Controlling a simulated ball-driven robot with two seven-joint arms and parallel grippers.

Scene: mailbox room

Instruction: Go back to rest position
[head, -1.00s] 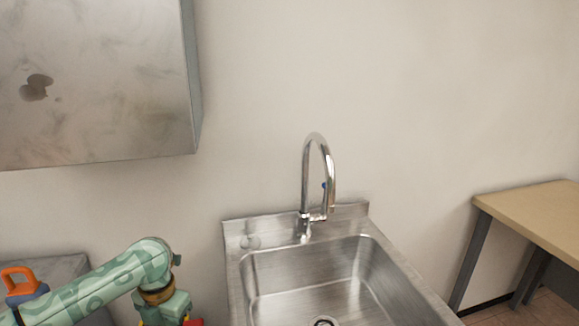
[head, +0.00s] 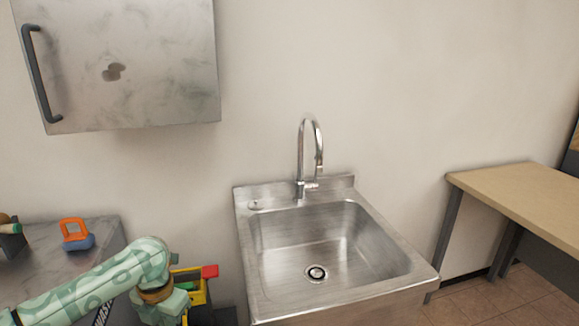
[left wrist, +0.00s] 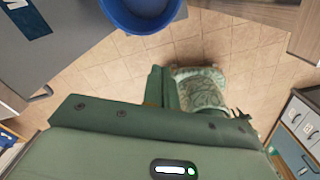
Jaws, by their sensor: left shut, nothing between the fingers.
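My left arm (head: 90,288), pale green with a pattern, comes in at the lower left of the head view. It bends downward near a yellow and red item, and its gripper cannot be made out there. In the left wrist view my left gripper (left wrist: 162,88) has its dark green fingers together, with nothing between them. The floor and part of my patterned body lie beyond it. My right gripper is in neither view.
A steel sink (head: 290,285) with a tall faucet (head: 302,160) stands ahead. A wall cabinet (head: 130,70) hangs upper left. An orange and blue item (head: 77,236) rests on a grey surface (head: 45,262). A wooden table (head: 520,195) stands right. A blue bucket (left wrist: 142,14) is near the gripper.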

